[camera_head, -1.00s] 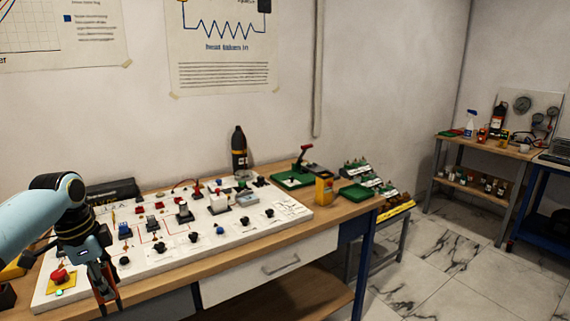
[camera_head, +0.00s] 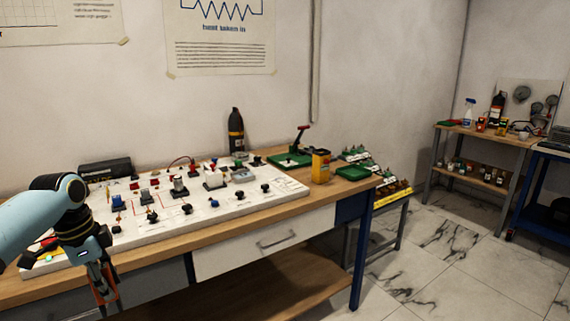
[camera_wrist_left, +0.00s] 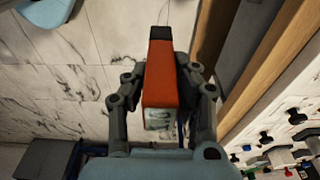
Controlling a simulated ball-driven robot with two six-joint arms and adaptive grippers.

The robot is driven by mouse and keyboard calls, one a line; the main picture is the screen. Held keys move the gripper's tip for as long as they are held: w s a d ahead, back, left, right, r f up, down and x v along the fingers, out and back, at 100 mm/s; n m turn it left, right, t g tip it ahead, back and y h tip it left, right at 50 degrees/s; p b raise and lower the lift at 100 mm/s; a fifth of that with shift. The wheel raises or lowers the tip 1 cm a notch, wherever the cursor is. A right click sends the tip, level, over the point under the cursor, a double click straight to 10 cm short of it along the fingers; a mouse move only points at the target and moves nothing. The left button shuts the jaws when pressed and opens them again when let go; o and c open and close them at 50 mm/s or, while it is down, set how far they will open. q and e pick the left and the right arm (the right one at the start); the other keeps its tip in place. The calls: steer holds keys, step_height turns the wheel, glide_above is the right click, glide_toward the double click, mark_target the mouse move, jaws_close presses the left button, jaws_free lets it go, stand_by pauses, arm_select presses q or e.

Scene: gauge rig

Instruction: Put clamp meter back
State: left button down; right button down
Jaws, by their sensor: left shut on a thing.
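The clamp meter, an orange-red body with a black end and a pale face, is in the left wrist view (camera_wrist_left: 160,75). My left gripper (camera_wrist_left: 163,85) is shut on it, with a finger on each side. In the head view my left gripper (camera_head: 105,290) hangs at the lower left in front of the bench edge, with a sliver of the orange meter (camera_head: 99,285) between its fingers. The rest of the meter is hidden there. My right gripper is not in view.
A wooden bench (camera_head: 215,240) carries a white panel (camera_head: 135,235) with knobs and plugs, a dark bottle (camera_head: 236,132), a yellow box (camera_head: 320,166) and green trays. A second bench (camera_head: 485,134) stands at the back right.

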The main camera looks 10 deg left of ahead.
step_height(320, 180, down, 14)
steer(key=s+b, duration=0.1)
steer(key=b, duration=1.1)
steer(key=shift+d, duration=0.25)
